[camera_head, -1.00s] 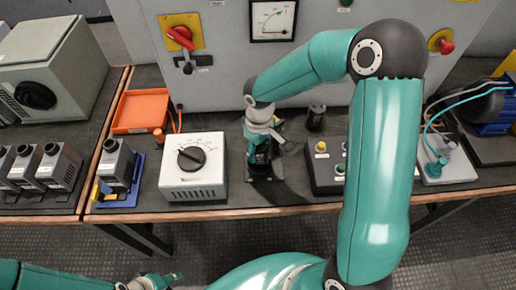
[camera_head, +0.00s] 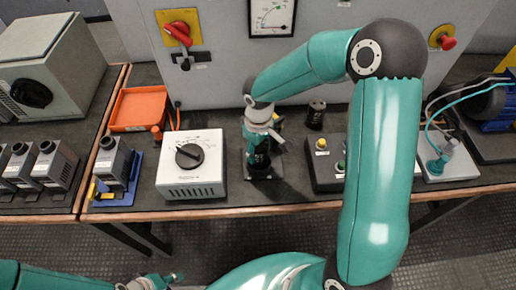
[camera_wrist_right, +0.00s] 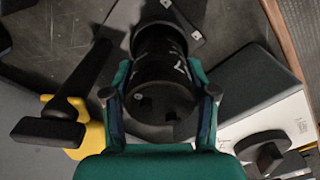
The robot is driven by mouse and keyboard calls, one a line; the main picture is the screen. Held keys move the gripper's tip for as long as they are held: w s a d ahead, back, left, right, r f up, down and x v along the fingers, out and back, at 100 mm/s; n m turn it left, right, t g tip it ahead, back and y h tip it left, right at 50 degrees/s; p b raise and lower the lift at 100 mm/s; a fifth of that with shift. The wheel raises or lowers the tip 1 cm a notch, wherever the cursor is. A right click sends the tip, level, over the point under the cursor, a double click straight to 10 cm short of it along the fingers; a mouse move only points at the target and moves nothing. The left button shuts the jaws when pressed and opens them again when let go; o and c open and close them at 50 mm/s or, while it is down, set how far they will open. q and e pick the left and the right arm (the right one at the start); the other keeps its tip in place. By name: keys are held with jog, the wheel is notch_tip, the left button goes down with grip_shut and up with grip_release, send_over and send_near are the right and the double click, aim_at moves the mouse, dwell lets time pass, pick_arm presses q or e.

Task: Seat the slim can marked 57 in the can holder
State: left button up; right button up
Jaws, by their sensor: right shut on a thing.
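My right gripper (camera_head: 258,148) is at the middle of the bench, right of the white box with the dial. In the right wrist view its two fingers (camera_wrist_right: 160,100) are closed around a slim black can (camera_wrist_right: 158,72). The can has white marks on its side, partly readable as a 7. The can is over a dark square base (camera_head: 262,174), likely the can holder; part of the base also shows in the wrist view (camera_wrist_right: 190,22). Whether the can is fully down in it is hidden. My left gripper (camera_head: 155,282) is low at the picture's bottom, away from the bench; its jaws are unclear.
The white dial box (camera_head: 192,165) stands close left of the right gripper. A black can (camera_head: 316,116) stands to its right, behind a button box (camera_head: 328,165). An orange tray (camera_head: 139,108) is farther left. The grey panel rises behind the bench.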

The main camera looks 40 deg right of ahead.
jog(key=shift+f+b, duration=0.85)
jog(key=shift+f, duration=0.1)
jog(key=o, duration=1.5)
jog(key=shift+o, duration=0.2)
jog(key=shift+r, duration=4)
